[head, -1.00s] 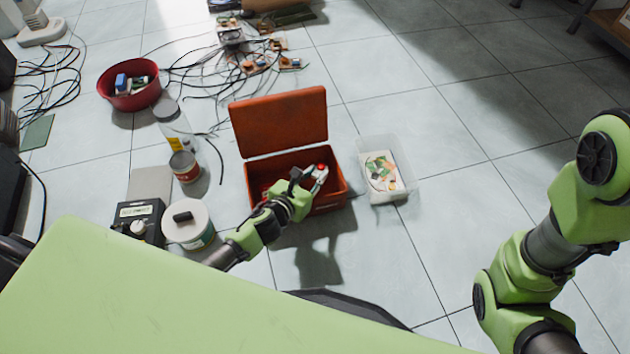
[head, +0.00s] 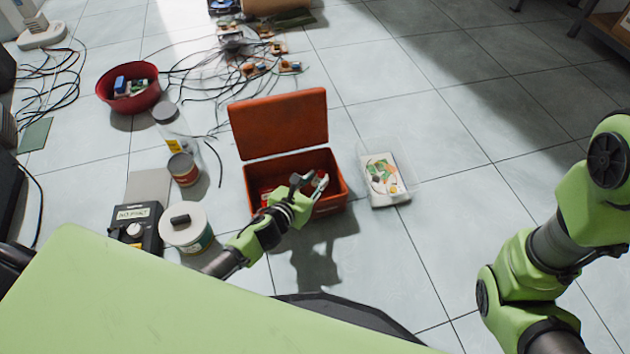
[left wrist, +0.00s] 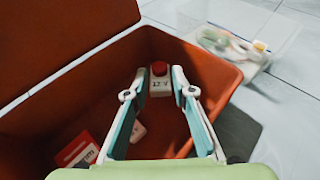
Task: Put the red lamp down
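The red lamp (left wrist: 160,72), a small white block marked 12 V with a red cap, stands in the far corner of the orange-red box in the left wrist view. My left gripper (left wrist: 160,82) is open, its two fingers apart on either side of the lamp's image, with narrow gaps showing. How far the fingertips are from it in depth is hard to tell. In the head view my left gripper (head: 308,184) is over the open box (head: 262,178) and mostly hides the lamp. My right gripper is out of view; only my right arm's links show.
A red-and-white item (left wrist: 76,150) and a small white piece (left wrist: 138,131) lie in the box. The box's lid (head: 280,122) stands open behind. A clear tub (head: 386,180) is to the right, jars and a black device (head: 137,226) to the left. Floor right of the tub is clear.

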